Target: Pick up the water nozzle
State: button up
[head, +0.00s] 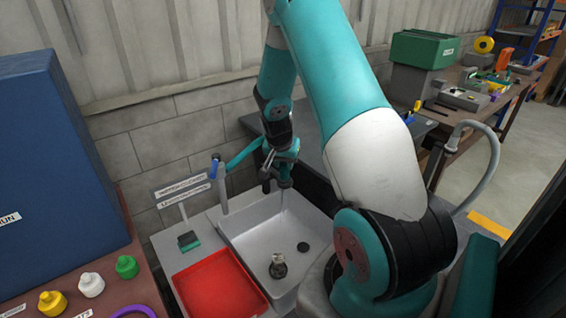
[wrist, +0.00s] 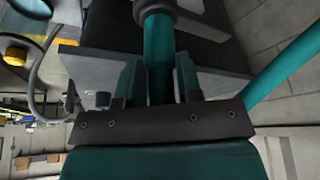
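In the head view my gripper (head: 278,172) hangs over the back of the grey sink (head: 237,240), near the wall. In the wrist view the two fingers of my gripper (wrist: 159,80) stand on either side of an upright teal tube with a grey collar (wrist: 158,30), which looks like the water nozzle. The fingers are very close to the tube; I cannot tell whether they touch it. In the head view a teal pipe (head: 245,153) slants from the tap up towards my gripper. My arm and gripper hide most of the nozzle there.
A tap with a blue top (head: 217,170) stands at the sink's back left. A red tray (head: 220,285) and a small sign (head: 183,187) are beside the sink. A dark round part (head: 278,264) sits in the basin. A blue cabinet (head: 60,160) stands at left.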

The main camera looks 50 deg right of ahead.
jog(key=shift+c, duration=0.4)
jog(key=shift+r, duration=0.1)
jog(key=shift+w+r, duration=0.1)
jog(key=shift+r, duration=0.45)
notch_tip(320, 180, up, 19)
jog(key=b, duration=0.3)
jog(key=shift+f, duration=0.1)
jog(key=s+a+b, duration=0.2)
jog(key=s+a, duration=0.1)
jog(key=a, duration=0.2)
jog(key=shift+s, duration=0.25)
jog(key=shift+a, duration=0.1)
